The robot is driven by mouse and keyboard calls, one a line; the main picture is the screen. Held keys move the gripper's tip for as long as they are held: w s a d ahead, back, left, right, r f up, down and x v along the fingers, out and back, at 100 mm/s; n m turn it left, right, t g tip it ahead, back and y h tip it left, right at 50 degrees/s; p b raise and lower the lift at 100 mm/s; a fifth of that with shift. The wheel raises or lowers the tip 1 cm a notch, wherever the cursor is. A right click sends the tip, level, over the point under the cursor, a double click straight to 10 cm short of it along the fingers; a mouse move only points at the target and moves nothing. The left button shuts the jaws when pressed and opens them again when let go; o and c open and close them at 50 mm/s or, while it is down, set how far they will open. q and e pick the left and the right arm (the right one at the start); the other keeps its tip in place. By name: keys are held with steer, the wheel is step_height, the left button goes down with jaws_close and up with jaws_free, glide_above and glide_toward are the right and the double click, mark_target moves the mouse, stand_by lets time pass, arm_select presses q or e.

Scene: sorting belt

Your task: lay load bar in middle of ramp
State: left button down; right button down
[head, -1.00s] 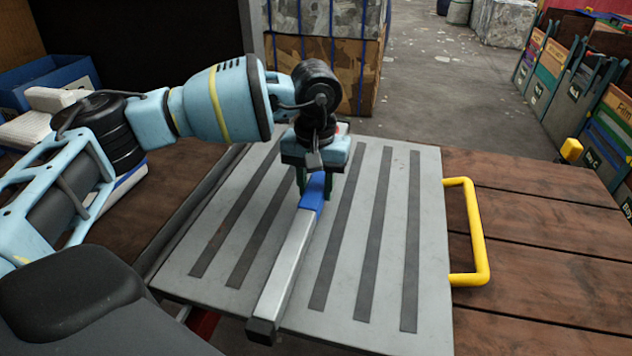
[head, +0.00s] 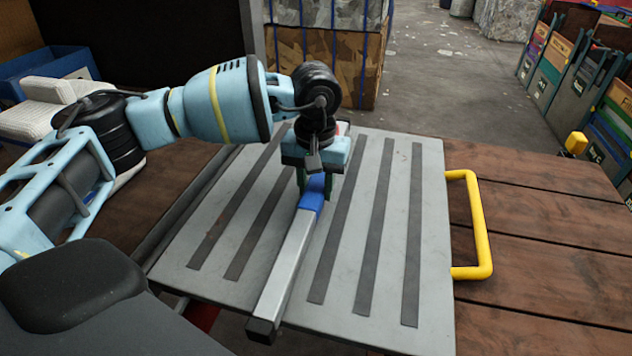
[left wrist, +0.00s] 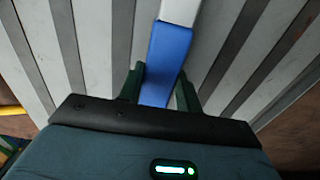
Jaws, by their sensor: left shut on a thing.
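The load bar (head: 286,268) is a long silver square bar with a blue grip section and a black end cap. It lies along the middle of the grey ramp (head: 205,282), parallel to its dark strips, its black end close to the near edge. I cannot tell whether it touches the ramp surface. My left gripper (head: 314,185) is shut on the blue section, above the ramp's middle. The left wrist view shows the blue section of the bar (left wrist: 168,55) between the two green fingers (left wrist: 158,88). My right gripper is not in view.
A yellow handle (head: 480,225) stands out from the ramp's right edge over a brown wooden deck (head: 540,240). A blue bin (head: 50,70) with white items sits at the back left. Baled material (head: 330,65) stands behind the ramp. Labelled bins (head: 570,75) line the right.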

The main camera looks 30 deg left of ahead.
mark_target(315, 186)
arm_select(q)
steer(key=c, duration=0.9)
jaws_free()
steer(key=shift+o, duration=0.8)
steer(key=shift+f, duration=0.25)
steer(key=o, duration=0.5)
steer(key=shift+c, duration=0.2)
steer(key=shift+r, duration=0.1)
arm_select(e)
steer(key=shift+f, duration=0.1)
arm_select(q)
step_height(315, 186, up, 10)
steer(key=p, duration=0.3)
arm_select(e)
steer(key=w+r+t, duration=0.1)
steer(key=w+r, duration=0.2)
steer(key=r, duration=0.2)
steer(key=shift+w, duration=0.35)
